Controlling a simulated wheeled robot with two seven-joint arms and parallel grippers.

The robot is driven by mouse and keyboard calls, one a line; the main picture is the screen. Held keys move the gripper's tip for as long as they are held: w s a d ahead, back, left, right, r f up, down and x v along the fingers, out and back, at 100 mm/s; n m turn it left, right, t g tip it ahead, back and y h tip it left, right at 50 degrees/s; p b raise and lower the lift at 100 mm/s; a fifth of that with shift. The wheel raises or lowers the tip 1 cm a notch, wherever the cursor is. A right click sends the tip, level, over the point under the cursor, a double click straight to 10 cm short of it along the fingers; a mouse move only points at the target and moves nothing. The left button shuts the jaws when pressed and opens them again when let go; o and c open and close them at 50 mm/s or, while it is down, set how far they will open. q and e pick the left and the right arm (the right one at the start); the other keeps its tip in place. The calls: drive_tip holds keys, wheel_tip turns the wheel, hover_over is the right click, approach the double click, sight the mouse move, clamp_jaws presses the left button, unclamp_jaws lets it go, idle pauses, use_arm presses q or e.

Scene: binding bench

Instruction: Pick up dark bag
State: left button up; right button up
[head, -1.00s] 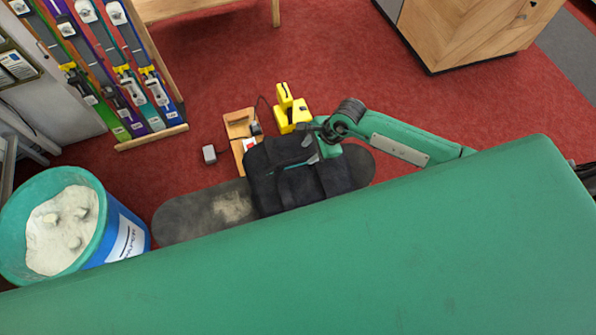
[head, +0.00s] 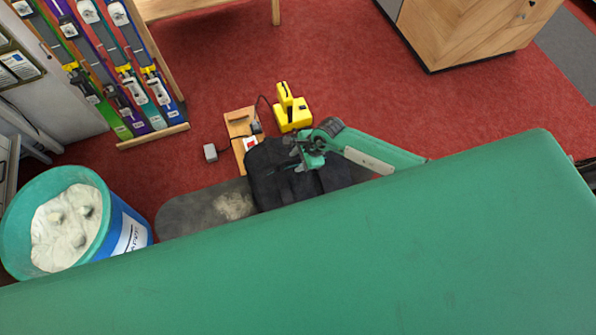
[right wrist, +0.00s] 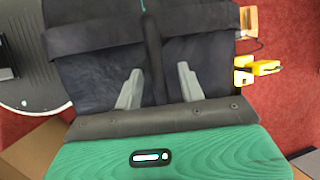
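The dark bag (head: 272,185) lies on the grey rounded board on the floor, partly hidden by my right arm and the green surface in front. My right gripper (head: 296,158) is over the bag in the head view. In the right wrist view, the dark bag (right wrist: 90,70) fills the upper middle. There the two grey fingers of the right gripper (right wrist: 159,72) stand apart, with a dark upright strap of the bag between them. I cannot tell whether the fingers touch the bag. My left gripper is not in view.
The grey board (head: 190,210) extends left of the bag. A yellow device (head: 293,115) and a wooden tray (head: 238,124) stand just behind it. A blue bin (head: 128,225) is at left, a ski rack (head: 150,140) behind.

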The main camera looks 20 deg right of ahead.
drive_tip(key=shift+c, duration=0.2)
clamp_jaws()
idle(1.4)
